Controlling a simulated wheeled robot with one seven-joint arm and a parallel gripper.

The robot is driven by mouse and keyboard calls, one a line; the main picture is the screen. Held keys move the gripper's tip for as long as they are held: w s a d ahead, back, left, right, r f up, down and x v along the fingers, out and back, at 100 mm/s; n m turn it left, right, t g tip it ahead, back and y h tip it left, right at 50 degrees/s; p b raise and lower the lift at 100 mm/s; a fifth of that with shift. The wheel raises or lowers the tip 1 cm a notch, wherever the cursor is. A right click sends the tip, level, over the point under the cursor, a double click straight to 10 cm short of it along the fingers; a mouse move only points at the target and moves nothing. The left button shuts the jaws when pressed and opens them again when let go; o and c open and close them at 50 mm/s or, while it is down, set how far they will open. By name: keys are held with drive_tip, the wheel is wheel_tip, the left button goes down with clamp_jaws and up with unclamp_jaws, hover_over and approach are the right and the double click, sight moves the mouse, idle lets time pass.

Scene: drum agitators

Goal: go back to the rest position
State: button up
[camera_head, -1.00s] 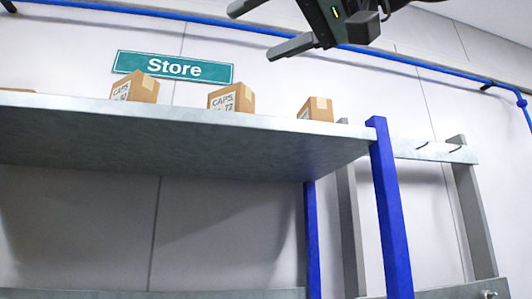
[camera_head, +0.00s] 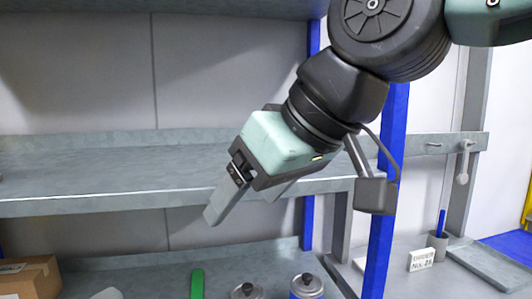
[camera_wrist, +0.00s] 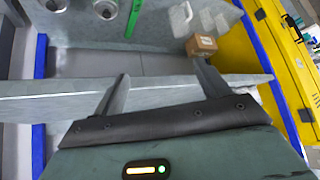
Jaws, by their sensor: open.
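My gripper (camera_head: 245,202) hangs in front of the grey shelving in the head view, pointing down and to the left. Its two fingers are apart with nothing between them. In the wrist view my gripper (camera_wrist: 160,85) shows both fingers spread, empty, with a shelf edge (camera_wrist: 155,92) just beyond or beneath them. Whether the fingers touch that edge cannot be told.
A middle shelf (camera_head: 100,200) and blue post (camera_head: 392,150) stand close to the arm. Below are a cardboard box (camera_head: 30,280), a green item (camera_head: 197,284) and metal-lidded containers (camera_head: 306,285). At right are a cup (camera_head: 437,243), a label block (camera_head: 421,260) and a tray (camera_head: 488,268).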

drive_tip(key=s+d+f+g+h, duration=0.1)
drive_tip(key=s+d+f+h, duration=0.1)
drive_tip(key=d+f, duration=0.3)
drive_tip(key=s+d+f+m+g+h+b, duration=0.1)
drive_tip(key=s+d+f, duration=0.4)
drive_tip(key=f, duration=0.7)
drive_tip(key=s+d+f+g+h+b, duration=0.1)
drive_tip(key=s+d+f+g+h, duration=0.1)
drive_tip(key=d+f, duration=0.3)
wheel_tip(320, 180, down, 4)
drive_tip(key=shift+s+d+r+m+g+h, duration=0.15)
drive_tip(key=shift+s+d+m+g+h, duration=0.2)
drive_tip(key=shift+s, duration=0.35)
